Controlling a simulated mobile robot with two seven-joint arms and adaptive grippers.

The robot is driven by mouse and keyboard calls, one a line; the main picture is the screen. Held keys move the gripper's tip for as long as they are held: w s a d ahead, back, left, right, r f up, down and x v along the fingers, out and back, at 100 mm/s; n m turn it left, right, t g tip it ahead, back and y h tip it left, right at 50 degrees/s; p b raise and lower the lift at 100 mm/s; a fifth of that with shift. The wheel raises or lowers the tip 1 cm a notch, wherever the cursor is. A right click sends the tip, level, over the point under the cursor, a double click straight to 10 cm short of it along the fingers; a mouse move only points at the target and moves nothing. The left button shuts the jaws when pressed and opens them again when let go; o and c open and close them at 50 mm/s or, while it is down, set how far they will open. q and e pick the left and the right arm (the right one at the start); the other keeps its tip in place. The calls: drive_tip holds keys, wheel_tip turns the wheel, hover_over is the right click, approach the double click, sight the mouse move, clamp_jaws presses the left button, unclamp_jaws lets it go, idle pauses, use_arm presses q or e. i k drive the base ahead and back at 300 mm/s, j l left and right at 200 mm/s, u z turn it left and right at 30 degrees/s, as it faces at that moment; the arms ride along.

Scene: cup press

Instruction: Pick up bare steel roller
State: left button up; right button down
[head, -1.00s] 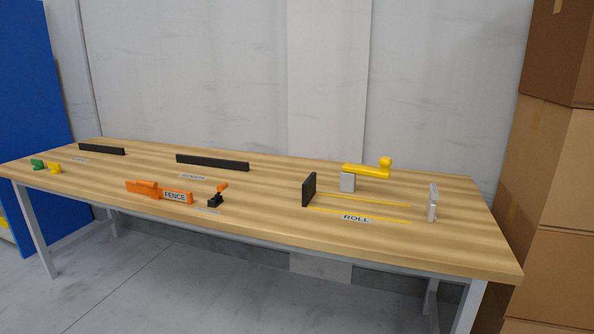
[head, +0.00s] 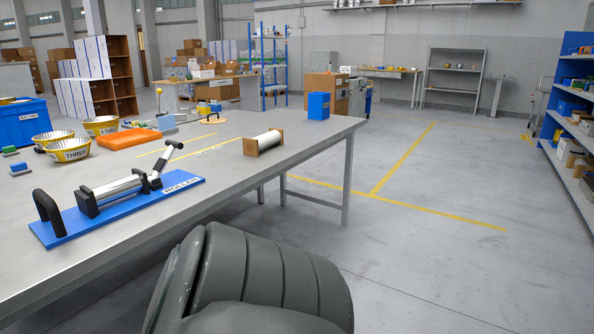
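A pale, shiny cylinder (head: 265,138) lies near the right end of the grey table, with brown wooden-looking blocks at its ends. A second, silvery cylinder (head: 119,188) sits between black mounts on a blue board (head: 182,186) labelled ROLLER, at the table's near left. That board also carries black handles. I cannot tell for certain which cylinder is the bare steel roller. Neither of my grippers shows in the head view.
A blue box (head: 318,105) is at the far corner. Blue shelving (head: 580,115) stands at right. The floor between is clear.

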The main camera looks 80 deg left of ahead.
sight(101, 196)
drive_tip(key=u, duration=3.6)
